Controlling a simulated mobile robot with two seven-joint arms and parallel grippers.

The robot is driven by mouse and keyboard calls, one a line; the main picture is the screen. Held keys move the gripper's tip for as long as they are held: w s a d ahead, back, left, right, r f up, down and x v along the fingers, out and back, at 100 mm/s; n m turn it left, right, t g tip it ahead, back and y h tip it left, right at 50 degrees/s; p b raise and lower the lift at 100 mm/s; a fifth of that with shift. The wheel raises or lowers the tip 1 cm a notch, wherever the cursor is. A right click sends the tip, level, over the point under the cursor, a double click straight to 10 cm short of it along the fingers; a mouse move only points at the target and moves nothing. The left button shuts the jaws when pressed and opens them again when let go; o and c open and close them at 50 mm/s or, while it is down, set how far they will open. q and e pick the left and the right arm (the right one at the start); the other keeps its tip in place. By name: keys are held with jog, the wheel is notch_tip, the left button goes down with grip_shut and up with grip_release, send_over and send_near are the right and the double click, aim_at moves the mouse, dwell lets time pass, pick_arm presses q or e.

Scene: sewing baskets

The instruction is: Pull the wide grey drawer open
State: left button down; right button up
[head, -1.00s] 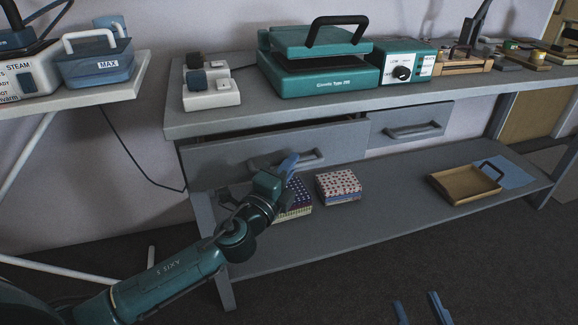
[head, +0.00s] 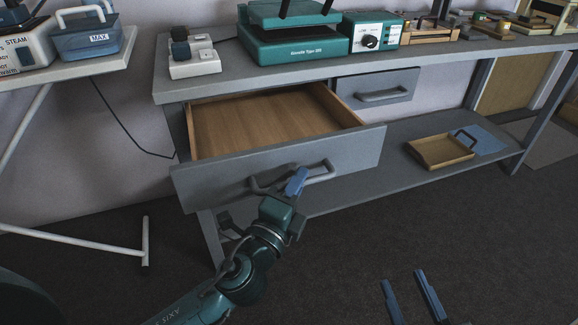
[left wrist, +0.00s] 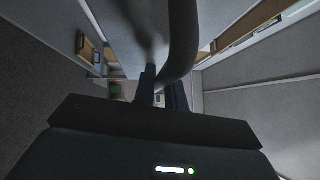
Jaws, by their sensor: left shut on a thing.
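The wide grey drawer (head: 352,151) is pulled well out from under the grey bench. Its pale wooden inside shows and looks empty. The drawer's bar handle (head: 323,173) is on its front. My left gripper (head: 297,180) is shut on this handle, with a blue finger showing in the head view. In the left wrist view the handle (left wrist: 184,38) rises as a dark curved bar from between the fingers (left wrist: 163,88). My right gripper (head: 403,278) shows only as two blue fingers, apart and empty, above the floor at the bottom of the head view.
A narrower grey drawer (head: 378,88) to the right is closed. A teal press (head: 292,45) and a white device (head: 195,62) stand on the bench top. A wooden tray (head: 441,150) lies on the lower shelf. The floor in front is clear.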

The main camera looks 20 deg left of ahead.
pick_arm(q)
jog(key=shift+s+d, duration=0.35)
jog(key=shift+s, duration=0.25)
jog(key=c, duration=1.5)
grip_release()
jog(key=shift+o, duration=0.2)
